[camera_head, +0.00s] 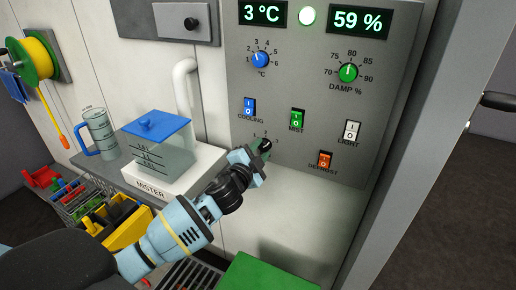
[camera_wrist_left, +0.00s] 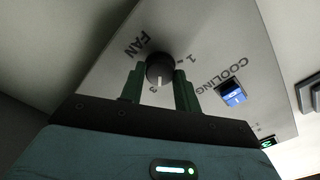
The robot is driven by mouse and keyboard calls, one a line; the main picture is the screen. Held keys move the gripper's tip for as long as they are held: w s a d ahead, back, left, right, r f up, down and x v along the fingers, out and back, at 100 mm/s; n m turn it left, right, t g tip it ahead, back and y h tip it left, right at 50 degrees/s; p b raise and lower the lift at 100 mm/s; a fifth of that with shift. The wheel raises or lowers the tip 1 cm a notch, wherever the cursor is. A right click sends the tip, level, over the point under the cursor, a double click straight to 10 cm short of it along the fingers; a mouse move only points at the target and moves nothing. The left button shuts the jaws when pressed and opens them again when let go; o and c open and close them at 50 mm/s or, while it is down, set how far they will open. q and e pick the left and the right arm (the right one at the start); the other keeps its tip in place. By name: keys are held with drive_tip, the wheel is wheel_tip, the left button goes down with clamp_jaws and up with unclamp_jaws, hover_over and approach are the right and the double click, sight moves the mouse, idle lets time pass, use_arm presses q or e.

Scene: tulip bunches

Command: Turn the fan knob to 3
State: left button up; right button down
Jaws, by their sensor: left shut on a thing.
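The black fan knob (camera_head: 265,145) sits low on the left side of the grey control panel, with small numbers 1, 2 and 3 around it. It also shows in the left wrist view (camera_wrist_left: 159,66), beside the upside-down word FAN. My left gripper (camera_head: 260,155) reaches it from the lower left and is shut on it, with one green finger on each side (camera_wrist_left: 160,85). The gripper hides part of the dial, and I cannot tell where the knob points. My right gripper is not in view.
The blue cooling switch (camera_head: 249,107) is just above the knob. The green mist switch (camera_head: 297,118), white light switch (camera_head: 350,132) and orange defrost switch (camera_head: 324,160) are to the right. The mister's blue-lidded tank (camera_head: 160,140) stands to the left.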

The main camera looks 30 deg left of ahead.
use_arm(q)
drive_tip(key=shift+m+p, duration=0.35)
drive_tip(key=shift+m, duration=0.75)
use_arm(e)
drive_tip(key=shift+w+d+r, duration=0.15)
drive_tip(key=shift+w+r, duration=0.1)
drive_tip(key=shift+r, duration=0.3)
use_arm(q)
drive_tip(key=shift+m, duration=0.3)
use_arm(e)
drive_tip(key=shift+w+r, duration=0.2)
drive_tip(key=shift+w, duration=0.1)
use_arm(q)
drive_tip(key=o, duration=1)
drive_tip(key=shift+s, duration=0.1)
drive_tip(key=s, duration=0.7)
drive_tip(key=shift+s+d, duration=0.2)
drive_tip(key=shift+s, duration=0.1)
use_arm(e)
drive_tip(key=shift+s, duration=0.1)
